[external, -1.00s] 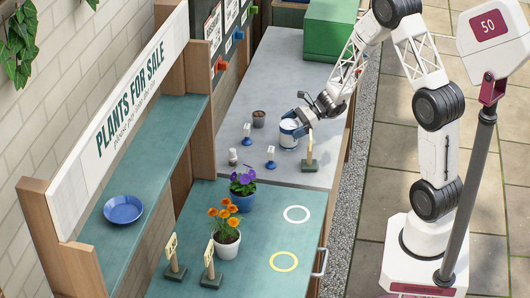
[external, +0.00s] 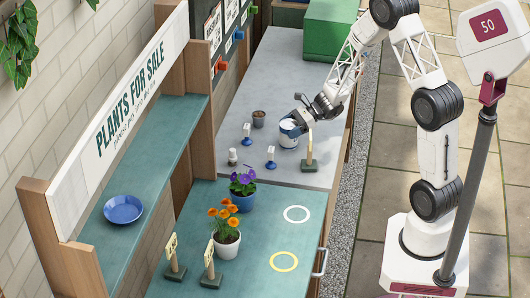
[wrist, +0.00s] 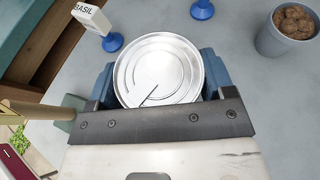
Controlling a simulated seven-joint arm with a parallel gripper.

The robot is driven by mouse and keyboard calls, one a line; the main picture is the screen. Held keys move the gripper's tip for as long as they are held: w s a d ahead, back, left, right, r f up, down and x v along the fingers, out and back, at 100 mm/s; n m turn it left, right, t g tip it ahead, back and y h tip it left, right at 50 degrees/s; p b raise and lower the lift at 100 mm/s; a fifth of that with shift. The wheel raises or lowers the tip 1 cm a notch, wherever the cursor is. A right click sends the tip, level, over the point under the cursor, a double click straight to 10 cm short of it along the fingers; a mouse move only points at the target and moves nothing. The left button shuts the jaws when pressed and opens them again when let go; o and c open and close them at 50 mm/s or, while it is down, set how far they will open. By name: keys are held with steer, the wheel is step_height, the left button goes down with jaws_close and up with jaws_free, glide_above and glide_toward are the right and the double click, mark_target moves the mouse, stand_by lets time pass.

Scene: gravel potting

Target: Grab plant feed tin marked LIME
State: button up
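A round tin with a pale top and blue on its side (external: 288,138) stands on the grey bench top. In the wrist view its silver ridged top (wrist: 160,72) faces the camera. No LIME marking is readable on it. My gripper (external: 299,127) is at the tin from behind and to the right. In the wrist view my gripper's blue fingers (wrist: 158,88) sit on either side of the tin, partly hidden by its rim. Whether they press on it cannot be made out.
A small wooden-post sign (external: 309,150) stands close right of the tin. A BASIL marker (wrist: 92,18) with a blue foot and another blue-footed marker (external: 246,134) are near. A pot of brown pebbles (wrist: 288,30) stands behind. Flowers occupy the green bench (external: 265,215) in front.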

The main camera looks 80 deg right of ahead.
steer(key=c, duration=0.5)
steer(key=shift+o, duration=0.2)
steer(key=shift+r, duration=0.1)
steer(key=shift+r, duration=4.95)
